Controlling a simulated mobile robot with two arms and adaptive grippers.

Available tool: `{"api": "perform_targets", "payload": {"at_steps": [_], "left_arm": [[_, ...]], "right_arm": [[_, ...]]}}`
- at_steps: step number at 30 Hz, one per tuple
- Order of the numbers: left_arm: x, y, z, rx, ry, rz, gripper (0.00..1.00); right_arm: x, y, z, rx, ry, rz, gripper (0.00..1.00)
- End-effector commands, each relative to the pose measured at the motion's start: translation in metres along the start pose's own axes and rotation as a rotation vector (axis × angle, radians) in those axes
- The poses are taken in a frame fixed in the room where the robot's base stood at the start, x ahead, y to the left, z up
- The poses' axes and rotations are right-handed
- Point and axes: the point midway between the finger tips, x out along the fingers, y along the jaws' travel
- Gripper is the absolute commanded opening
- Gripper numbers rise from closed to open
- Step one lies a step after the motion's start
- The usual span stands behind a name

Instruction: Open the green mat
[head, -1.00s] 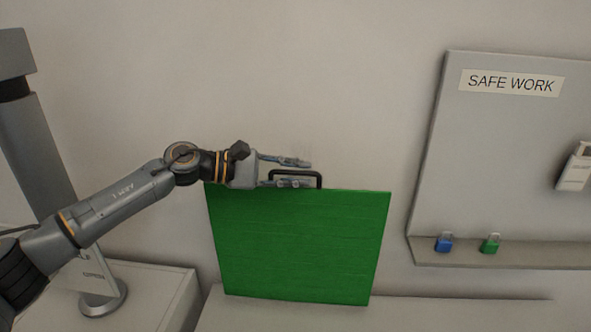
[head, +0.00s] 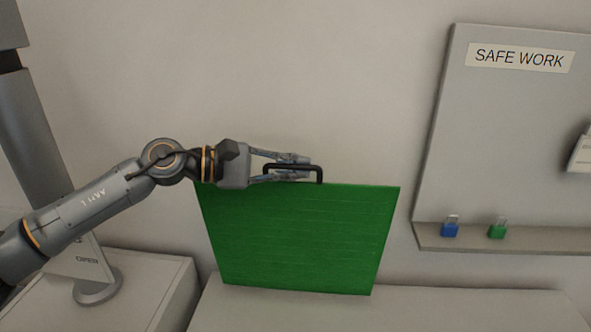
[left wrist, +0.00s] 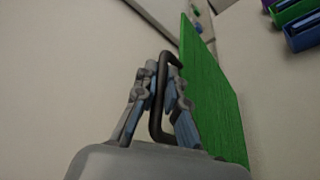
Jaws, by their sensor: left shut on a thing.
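The green mat (head: 300,235) is a flat green panel standing almost upright on the white surface in the head view. A black handle (head: 321,174) rises from its top edge. My left gripper (head: 298,167) reaches in from the left and is shut on the handle, with a finger on each side of it. In the left wrist view the gripper (left wrist: 160,88) pinches the dark handle (left wrist: 157,125), and the green panel (left wrist: 212,95) runs along the right. My right gripper is not in view.
A grey board with a "SAFE WORK" label (head: 520,58) stands at the right. A blue padlock (head: 450,229) and a green padlock (head: 497,231) sit on its ledge. The white surface (head: 480,308) right of the mat is clear.

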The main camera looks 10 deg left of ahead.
Motion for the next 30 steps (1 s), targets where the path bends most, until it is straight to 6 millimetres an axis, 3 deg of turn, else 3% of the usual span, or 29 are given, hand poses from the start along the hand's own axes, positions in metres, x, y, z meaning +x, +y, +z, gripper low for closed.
{"api": "perform_targets", "payload": {"at_steps": [1,15,21,30], "left_arm": [[-0.003,-0.018,0.005,0.028,-0.002,0.01,0.0],[-0.035,-0.101,0.083,0.293,-0.001,0.122,0.0],[-0.044,-0.128,0.105,0.349,0.0,0.146,0.0],[-0.051,-0.15,0.122,0.344,-0.001,0.145,0.0]], "right_arm": [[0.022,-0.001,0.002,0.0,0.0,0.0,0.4],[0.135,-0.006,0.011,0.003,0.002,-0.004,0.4],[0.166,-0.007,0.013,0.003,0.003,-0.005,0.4],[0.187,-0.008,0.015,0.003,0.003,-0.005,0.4]]}}
